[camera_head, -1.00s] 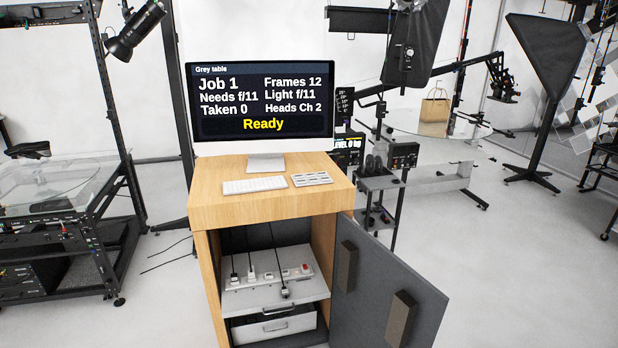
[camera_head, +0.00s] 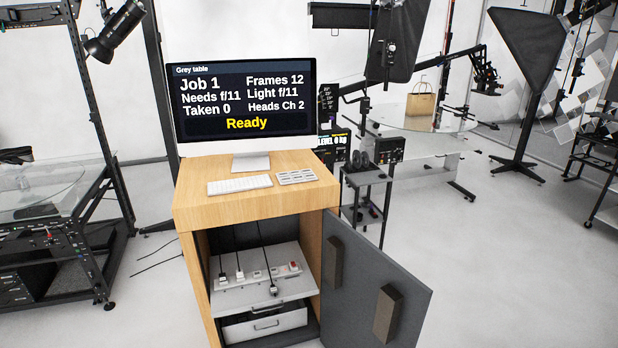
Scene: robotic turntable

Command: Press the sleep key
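A white keyboard (camera_head: 240,184) lies on top of the wooden cabinet (camera_head: 222,210), in front of the monitor (camera_head: 245,98). Beside it on the right is a small light-coloured key pad (camera_head: 297,177). The individual keys are too small to read, so I cannot tell which one is the sleep key. The monitor is on and reads "Grey table", "Job 1", "Taken 0" and a yellow "Ready". Neither of my grippers is in view.
The cabinet's grey door (camera_head: 375,280) hangs open to the right, showing a power strip (camera_head: 257,278) and a drawer inside. A black side cart (camera_head: 367,190) stands behind right. A glass-topped black rack (camera_head: 50,215) is at the left. Open floor lies at the right.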

